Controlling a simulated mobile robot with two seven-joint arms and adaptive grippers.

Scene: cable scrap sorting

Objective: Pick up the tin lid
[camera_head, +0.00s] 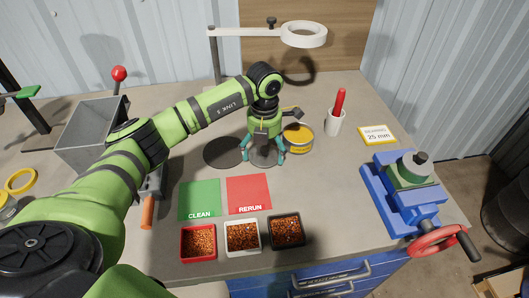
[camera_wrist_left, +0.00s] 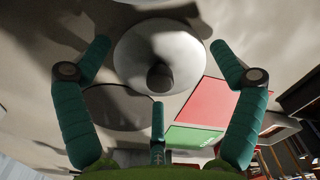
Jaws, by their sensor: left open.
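The tin lid, a round grey disc with a darker knob in its middle, lies on the bench under my left gripper (camera_head: 265,150). In the left wrist view the lid (camera_wrist_left: 183,55) shows almost whole between the spread fingers (camera_wrist_left: 160,75), with the knob facing me. The gripper points down, its teal fingers open around the lid, and no finger visibly grips it. In the head view the gripper hides much of the lid (camera_head: 264,158). My right gripper is in neither view.
A yellow tin (camera_head: 299,144) stands close right of the gripper. A dark round disc (camera_head: 222,153) lies to its left. Green (camera_head: 199,198) and red (camera_head: 248,192) mats and several granule trays (camera_head: 242,249) lie in front. A lamp (camera_head: 303,35) overhangs behind; a blue vice (camera_head: 395,205) stands right.

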